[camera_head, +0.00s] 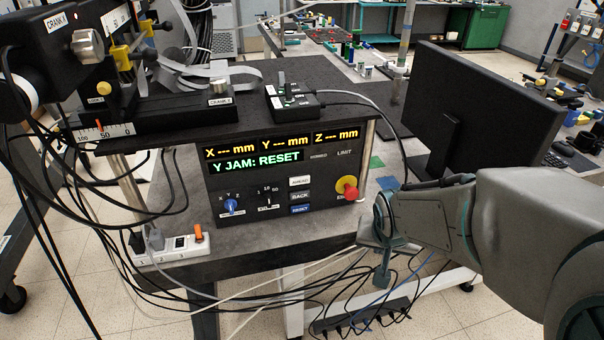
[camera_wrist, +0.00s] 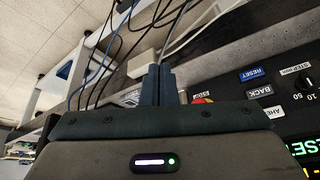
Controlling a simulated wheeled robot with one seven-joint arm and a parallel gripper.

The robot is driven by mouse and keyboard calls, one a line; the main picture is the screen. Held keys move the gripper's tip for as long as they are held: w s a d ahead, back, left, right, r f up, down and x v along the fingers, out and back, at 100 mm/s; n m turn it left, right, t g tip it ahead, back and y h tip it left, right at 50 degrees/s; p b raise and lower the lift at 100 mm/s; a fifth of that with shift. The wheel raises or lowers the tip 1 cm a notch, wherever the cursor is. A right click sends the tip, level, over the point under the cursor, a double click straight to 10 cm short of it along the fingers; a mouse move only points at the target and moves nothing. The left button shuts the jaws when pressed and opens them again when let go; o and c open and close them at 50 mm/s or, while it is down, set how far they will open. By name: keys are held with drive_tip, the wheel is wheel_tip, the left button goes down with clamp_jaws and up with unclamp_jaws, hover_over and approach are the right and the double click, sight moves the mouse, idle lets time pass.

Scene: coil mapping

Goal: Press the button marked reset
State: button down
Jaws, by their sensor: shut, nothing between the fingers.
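The blue button marked RESET (camera_head: 300,210) is the lowest of three stacked buttons on the black control panel (camera_head: 240,205). It also shows in the wrist view (camera_wrist: 252,76), where the panel appears turned over, to the right of my fingers. My gripper (camera_head: 382,278) is low at the front right of the panel, pointing down and apart from the button. In the wrist view my fingers (camera_wrist: 161,84) are shut together and empty.
A red emergency knob (camera_head: 347,188) sits on the panel between the button and my arm. The display (camera_head: 257,162) reads "Y JAM: RESET". Loose cables (camera_head: 290,275) hang below the panel and near my gripper. A black monitor (camera_head: 470,110) stands at the right.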

sight(300, 208)
drive_tip(key=w+a+f+m+t+y, duration=0.1)
drive_tip(key=w+a+f+y, duration=0.1)
drive_tip(key=w+a+f, duration=0.1)
drive_tip(key=w+a+f+m+t+y+p, duration=0.1)
drive_tip(key=w+a+f+m+y, duration=0.1)
drive_tip(key=w+a+f, duration=0.1)
drive_tip(key=w+a+f+m+y+p, duration=0.1)
drive_tip(key=w+a+f+m+y, duration=0.1)
drive_tip(key=a, duration=0.5)
drive_tip(key=shift+w+a+f+t+y, duration=0.1)
drive_tip(key=shift+w+f+t+y, duration=0.2)
drive_tip(key=shift+f, duration=0.35)
drive_tip(key=shift+w+f+t+y, duration=0.1)
drive_tip(key=shift+w+f+y, duration=0.1)
drive_tip(key=shift+w+f, duration=0.35)
drive_tip(key=shift+s+f, duration=0.1)
drive_tip(key=shift+w+a, duration=0.4)
drive_tip(key=shift+w, duration=1)
drive_tip(key=shift+w+a, duration=0.4)
drive_tip(key=shift+w, duration=1)
drive_tip(key=shift+w+a, duration=0.4)
drive_tip(key=shift+w, duration=1)
drive_tip(key=shift+w, duration=0.1)
drive_tip(key=shift+w+a+p, duration=0.1)
drive_tip(key=shift+w+p, duration=0.2)
drive_tip(key=shift+w, duration=0.05)
